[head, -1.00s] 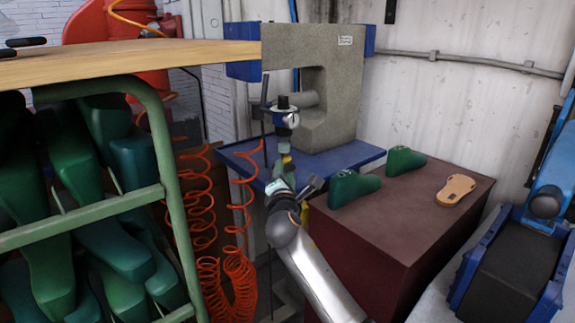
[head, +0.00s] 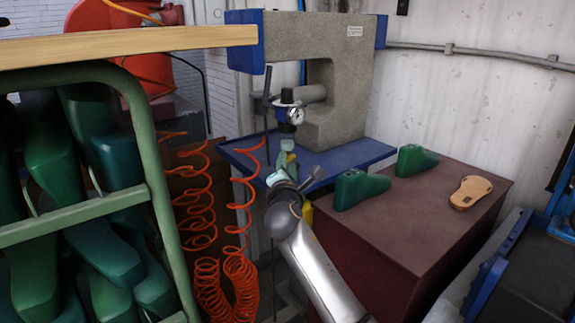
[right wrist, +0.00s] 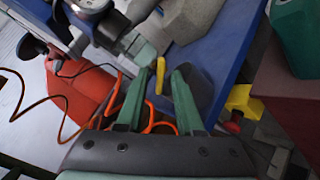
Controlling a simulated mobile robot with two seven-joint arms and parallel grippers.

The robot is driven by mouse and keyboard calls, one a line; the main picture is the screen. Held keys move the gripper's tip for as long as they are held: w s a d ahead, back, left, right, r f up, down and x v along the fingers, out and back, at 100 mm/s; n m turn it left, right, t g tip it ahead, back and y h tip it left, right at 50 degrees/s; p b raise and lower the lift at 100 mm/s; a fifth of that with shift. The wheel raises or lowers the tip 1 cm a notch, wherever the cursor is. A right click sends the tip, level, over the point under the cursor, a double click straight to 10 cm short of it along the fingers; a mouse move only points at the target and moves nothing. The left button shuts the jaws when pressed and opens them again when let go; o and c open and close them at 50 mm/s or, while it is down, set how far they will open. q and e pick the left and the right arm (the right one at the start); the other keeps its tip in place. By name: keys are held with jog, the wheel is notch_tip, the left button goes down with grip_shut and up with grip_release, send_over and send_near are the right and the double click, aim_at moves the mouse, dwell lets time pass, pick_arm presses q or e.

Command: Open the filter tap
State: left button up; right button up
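The filter unit (head: 289,115), with a round gauge and a dark knob, hangs in front of the grey press. Its yellow tap lever (head: 291,158) is partly hidden by my right gripper (head: 281,170), which is just below the filter. In the right wrist view the yellow lever (right wrist: 160,76) stands between the tips of the two green fingers of my right gripper (right wrist: 163,80). The fingers are apart, with gaps beside the lever; I cannot tell whether either one touches it. The pale filter bowl (right wrist: 143,50) is just beyond them. My left gripper is not in view.
A grey press (head: 345,95) stands on a blue table (head: 350,154) behind the filter. Orange coiled hoses (head: 240,270) hang to the left, beside a green rack (head: 150,150) of shoe lasts. A dark red cabinet (head: 410,215) with two green lasts and a tan sole stands at right.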

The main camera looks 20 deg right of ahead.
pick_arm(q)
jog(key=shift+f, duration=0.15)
pick_arm(e)
grip_shut()
jog(key=shift+r+n+p, duration=0.3)
jog(key=shift+n+p, duration=0.2)
jog(key=shift+p, duration=0.65)
jog(key=n+p, duration=0.2)
jog(key=p, duration=0.2)
jog(key=shift+r, duration=0.2)
jog(key=n+p, duration=0.5)
jog(key=p, duration=0.2)
jog(key=shift+f, duration=0.15)
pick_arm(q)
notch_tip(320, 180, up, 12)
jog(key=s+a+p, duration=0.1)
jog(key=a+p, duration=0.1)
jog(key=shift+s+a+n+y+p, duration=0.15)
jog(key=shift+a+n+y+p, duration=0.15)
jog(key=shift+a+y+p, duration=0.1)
pick_arm(e)
jog(key=shift+f+n, duration=0.2)
jog(key=shift+n, duration=1.3)
